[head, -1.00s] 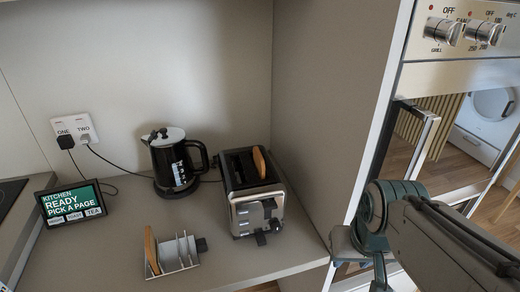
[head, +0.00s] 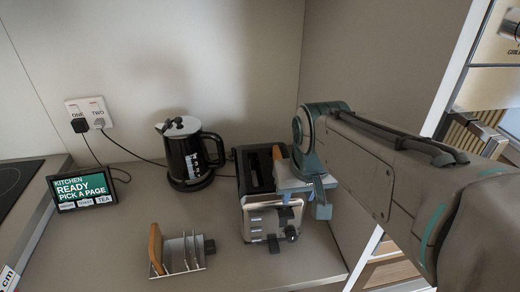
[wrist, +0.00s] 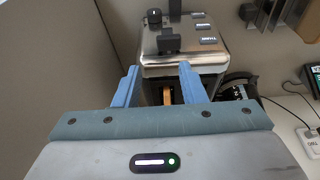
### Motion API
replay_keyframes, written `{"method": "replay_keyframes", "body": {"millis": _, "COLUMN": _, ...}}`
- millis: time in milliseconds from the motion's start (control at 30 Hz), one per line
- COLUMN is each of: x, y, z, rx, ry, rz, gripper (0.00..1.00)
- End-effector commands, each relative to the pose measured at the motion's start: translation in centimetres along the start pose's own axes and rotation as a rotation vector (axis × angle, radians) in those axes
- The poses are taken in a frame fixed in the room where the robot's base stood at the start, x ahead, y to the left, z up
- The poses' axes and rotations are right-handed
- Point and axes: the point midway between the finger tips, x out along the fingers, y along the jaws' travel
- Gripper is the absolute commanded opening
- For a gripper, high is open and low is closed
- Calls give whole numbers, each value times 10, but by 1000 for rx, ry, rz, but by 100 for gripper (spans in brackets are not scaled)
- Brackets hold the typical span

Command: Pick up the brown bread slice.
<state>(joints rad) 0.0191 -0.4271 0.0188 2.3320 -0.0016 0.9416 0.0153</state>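One bread slice (head: 277,152) stands upright in a slot of the toaster (head: 272,222), its lower part hidden. A second tan-brown slice (head: 156,246) stands upright at the left end of the toast rack (head: 190,267). I cannot tell by colour which is the brown one. My gripper (head: 322,200) is over the toaster's right side and partly hides it. In the wrist view my gripper (wrist: 158,72) is open, with two blue fingers apart. The toaster slice (wrist: 167,97) shows between them, apart from both fingers.
A black kettle (head: 187,155) stands left of the toaster. A tablet (head: 82,190) and wall socket (head: 90,112) with cables are further left. A tall cabinet side panel (head: 375,85) closes the right side. The counter in front of the tablet is clear.

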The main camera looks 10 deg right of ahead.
Motion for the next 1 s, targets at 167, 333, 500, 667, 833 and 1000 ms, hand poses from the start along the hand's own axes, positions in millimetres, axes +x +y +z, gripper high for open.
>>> {"method": "replay_keyframes", "body": {"millis": 167, "x": -23, "y": -4, "z": -70, "rx": 1, "ry": 45, "rz": 2, "gripper": 37}}
{"method": "replay_keyframes", "body": {"millis": 333, "x": -40, "y": -7, "z": -118, "rx": 3, "ry": 78, "rz": -1, "gripper": 37}}
{"method": "replay_keyframes", "body": {"millis": 500, "x": -48, "y": -7, "z": -142, "rx": 9, "ry": 94, "rz": -2, "gripper": 37}}
{"method": "replay_keyframes", "body": {"millis": 667, "x": -32, "y": -6, "z": -147, "rx": 11, "ry": 93, "rz": -2, "gripper": 37}}
{"method": "replay_keyframes", "body": {"millis": 833, "x": 3, "y": -6, "z": -150, "rx": 11, "ry": 93, "rz": -1, "gripper": 37}}
{"method": "replay_keyframes", "body": {"millis": 1000, "x": 28, "y": -6, "z": -152, "rx": 11, "ry": 94, "rz": -1, "gripper": 37}}
